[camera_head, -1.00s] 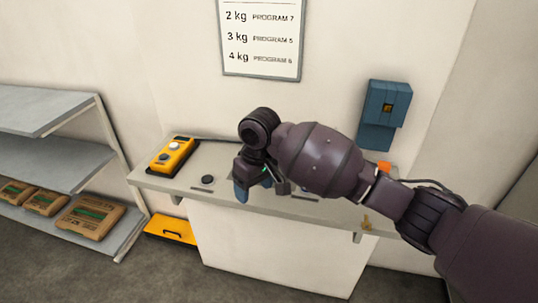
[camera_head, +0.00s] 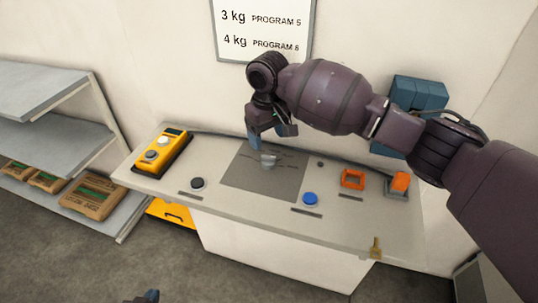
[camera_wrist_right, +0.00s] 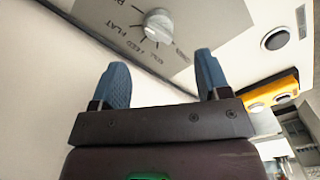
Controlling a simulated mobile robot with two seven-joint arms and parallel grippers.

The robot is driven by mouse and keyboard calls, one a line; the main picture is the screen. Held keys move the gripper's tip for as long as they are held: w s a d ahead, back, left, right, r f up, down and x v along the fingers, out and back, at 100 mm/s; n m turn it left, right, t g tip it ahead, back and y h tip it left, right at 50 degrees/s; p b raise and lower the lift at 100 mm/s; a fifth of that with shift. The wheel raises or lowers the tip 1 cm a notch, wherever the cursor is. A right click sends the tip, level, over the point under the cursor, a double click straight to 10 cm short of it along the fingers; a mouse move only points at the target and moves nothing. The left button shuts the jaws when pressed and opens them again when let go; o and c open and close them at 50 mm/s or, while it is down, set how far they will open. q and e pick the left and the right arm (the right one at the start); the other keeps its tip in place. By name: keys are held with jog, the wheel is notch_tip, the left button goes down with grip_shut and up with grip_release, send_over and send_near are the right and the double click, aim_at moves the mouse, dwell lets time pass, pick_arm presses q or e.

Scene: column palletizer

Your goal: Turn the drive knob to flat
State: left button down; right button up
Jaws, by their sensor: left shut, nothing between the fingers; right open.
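The drive knob (camera_head: 268,160) is a pale grey knob on a dark grey panel (camera_head: 250,180) in the middle of the counter. In the right wrist view, the knob (camera_wrist_right: 159,24) sits beyond my fingertips, with FLAT and FEED among the printed labels around it. I cannot tell for sure which label it points to. My right gripper (camera_head: 271,137) is open, with its blue fingers just behind and above the knob in the head view. In the wrist view its fingers (camera_wrist_right: 162,75) are apart and empty. My left gripper (camera_head: 148,297) barely shows at the bottom edge, shut.
A yellow device (camera_head: 163,152) and a black button (camera_head: 198,184) are left of the panel. A blue button (camera_head: 310,199), an orange frame (camera_head: 353,179) and an orange switch (camera_head: 399,182) are right. A blue box (camera_head: 418,95) is on the wall. Shelves (camera_head: 65,145) stand left.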

aim_at(268, 156)
notch_tip(268, 156, down, 8)
jog(key=shift+w+f+p, duration=0.1)
jog(key=shift+f+p, duration=0.05)
jog(key=shift+p, duration=0.2)
jog(key=c, duration=0.9)
